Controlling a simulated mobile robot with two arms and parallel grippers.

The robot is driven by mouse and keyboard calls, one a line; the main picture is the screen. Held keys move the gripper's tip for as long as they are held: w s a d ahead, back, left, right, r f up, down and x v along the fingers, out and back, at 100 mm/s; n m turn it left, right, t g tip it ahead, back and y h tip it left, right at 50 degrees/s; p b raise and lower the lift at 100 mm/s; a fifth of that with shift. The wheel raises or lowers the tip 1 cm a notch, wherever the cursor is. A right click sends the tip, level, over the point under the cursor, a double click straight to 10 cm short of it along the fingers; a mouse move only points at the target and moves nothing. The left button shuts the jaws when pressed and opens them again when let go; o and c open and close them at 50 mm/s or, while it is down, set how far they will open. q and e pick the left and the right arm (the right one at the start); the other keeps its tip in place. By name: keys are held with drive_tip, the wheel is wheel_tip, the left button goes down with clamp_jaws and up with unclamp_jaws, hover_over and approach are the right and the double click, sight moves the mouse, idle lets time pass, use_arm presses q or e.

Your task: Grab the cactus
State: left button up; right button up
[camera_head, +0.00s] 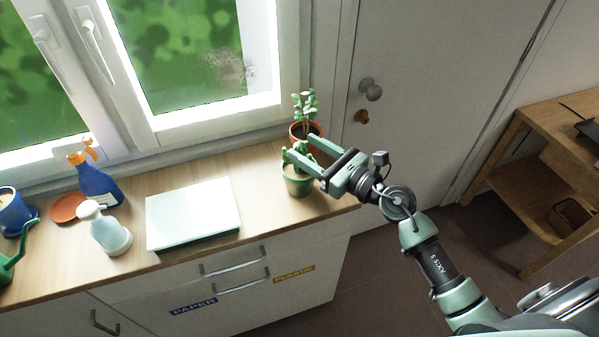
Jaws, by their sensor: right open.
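The cactus (297,160) is a small green plant in a green pot (298,185), standing near the right end of the wooden countertop under the window. My right gripper (300,151) reaches in from the right with its jaws open. Its two pale green fingers are at the cactus, which seems to lie between or just below them; part of the plant is hidden by the fingers. I cannot tell whether they touch it. My left gripper is not in view.
A leafy plant in a terracotta pot (307,133) stands close behind the cactus. A pale green box (193,213), a white spray bottle (106,229), a blue spray bottle (97,185) and an orange saucer (68,207) sit farther left. A wooden shelf (545,170) stands right.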

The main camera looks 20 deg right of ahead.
sight(295, 144)
drive_tip(key=p+x, duration=0.1)
drive_tip(key=x, duration=0.4)
drive_tip(key=shift+s+a, duration=0.1)
drive_tip(key=shift+s, duration=0.05)
drive_tip(key=shift+w+a+f+p, duration=0.15)
drive_tip(key=shift+w+a+p, duration=0.05)
drive_tip(key=shift+w+p, duration=0.1)
drive_tip(key=shift+c, duration=0.2)
drive_tip(key=shift+s, duration=0.1)
clamp_jaws()
drive_tip(key=shift+d, duration=0.1)
idle(0.6)
